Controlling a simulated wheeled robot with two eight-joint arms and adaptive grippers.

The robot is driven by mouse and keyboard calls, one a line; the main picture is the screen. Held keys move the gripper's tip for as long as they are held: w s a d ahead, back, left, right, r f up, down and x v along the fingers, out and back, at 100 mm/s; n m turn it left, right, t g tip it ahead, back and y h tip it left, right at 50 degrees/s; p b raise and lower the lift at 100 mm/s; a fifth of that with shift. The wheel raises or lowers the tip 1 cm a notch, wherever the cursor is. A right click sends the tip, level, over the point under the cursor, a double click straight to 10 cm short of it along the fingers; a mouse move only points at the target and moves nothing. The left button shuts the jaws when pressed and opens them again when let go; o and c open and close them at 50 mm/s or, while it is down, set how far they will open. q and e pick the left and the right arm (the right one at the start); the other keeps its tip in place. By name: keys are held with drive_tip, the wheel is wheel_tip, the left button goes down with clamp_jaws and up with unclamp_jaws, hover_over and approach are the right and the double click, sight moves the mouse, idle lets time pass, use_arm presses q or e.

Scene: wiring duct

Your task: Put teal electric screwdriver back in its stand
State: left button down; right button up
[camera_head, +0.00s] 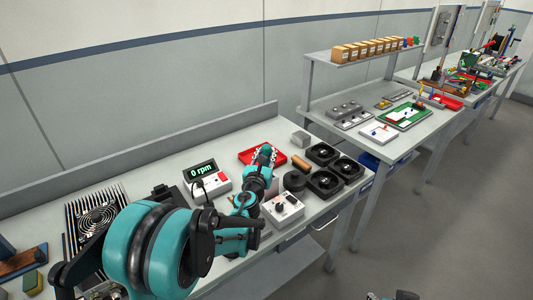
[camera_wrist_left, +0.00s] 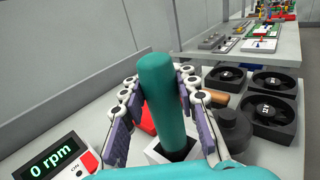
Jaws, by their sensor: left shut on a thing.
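The teal electric screwdriver (camera_wrist_left: 162,90) stands near upright between my left gripper's fingers in the left wrist view. My left gripper (camera_wrist_left: 160,110) is shut on its body, with purple pads on both sides.
A tachometer box reading 0 rpm (camera_head: 200,170) is left of the gripper. A red tray (camera_head: 250,157) is behind. A finned plate with a fan (camera_head: 97,215) is at left.

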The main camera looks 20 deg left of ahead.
use_arm(q)
drive_tip(key=shift+f+b, duration=0.35)
drive_tip(key=shift+f, duration=0.25)
drive_tip(key=c, duration=1.1)
unclamp_jaws()
drive_tip(key=shift+o, duration=0.2)
drive_tip(key=shift+s, duration=0.1)
drive_tip(key=s, duration=1.2)
drive_tip(key=shift+d, duration=0.35)
drive_tip(key=shift+a+r, duration=0.1)
